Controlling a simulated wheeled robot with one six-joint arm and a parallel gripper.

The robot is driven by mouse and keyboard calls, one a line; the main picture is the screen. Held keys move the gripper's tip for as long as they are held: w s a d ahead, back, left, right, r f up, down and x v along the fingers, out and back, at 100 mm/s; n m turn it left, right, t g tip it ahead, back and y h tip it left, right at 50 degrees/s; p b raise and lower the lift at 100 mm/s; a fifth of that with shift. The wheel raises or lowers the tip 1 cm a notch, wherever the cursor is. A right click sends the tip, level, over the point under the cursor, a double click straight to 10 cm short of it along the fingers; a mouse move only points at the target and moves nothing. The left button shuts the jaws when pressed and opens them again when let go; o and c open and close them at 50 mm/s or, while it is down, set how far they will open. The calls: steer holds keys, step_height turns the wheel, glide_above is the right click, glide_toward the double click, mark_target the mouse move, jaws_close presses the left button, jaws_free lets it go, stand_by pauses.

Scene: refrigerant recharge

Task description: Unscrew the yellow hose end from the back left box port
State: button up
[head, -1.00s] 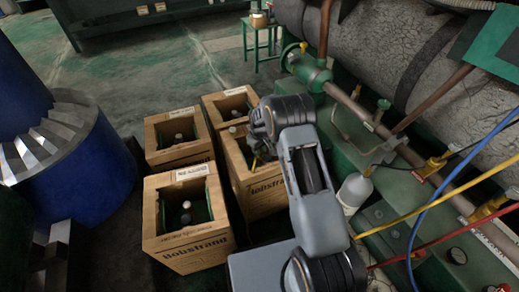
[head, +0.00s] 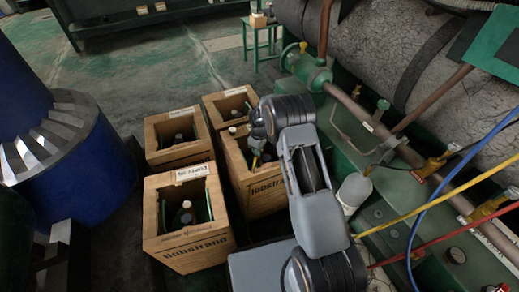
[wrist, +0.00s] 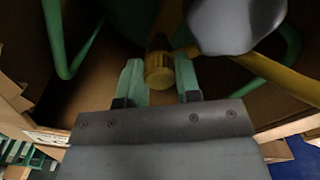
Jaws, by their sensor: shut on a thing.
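In the wrist view my gripper (wrist: 158,68) has its two green fingers on either side of the yellow ribbed hose end (wrist: 158,76), shut on it. The yellow hose (wrist: 285,78) shows at the right, partly behind a pale rounded thing (wrist: 236,22). In the head view my gripper reaches into the front right wooden box (head: 262,190), with a bit of yellow (head: 255,160) below it. The port and the fingertips are hidden there by my arm. The back left wooden box (head: 180,155) stands apart from the gripper.
A front left box (head: 185,252) and a back right box (head: 212,105) stand close by. Green tubes (wrist: 72,45) line the box inside. A pale cylinder (head: 355,190), green machine pipework (head: 375,125) and several coloured hoses are at the right. A blue drum (head: 75,170) is at the left.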

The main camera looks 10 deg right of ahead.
steer(key=shift+r+p, duration=1.6)
steer(key=shift+r, duration=0.85)
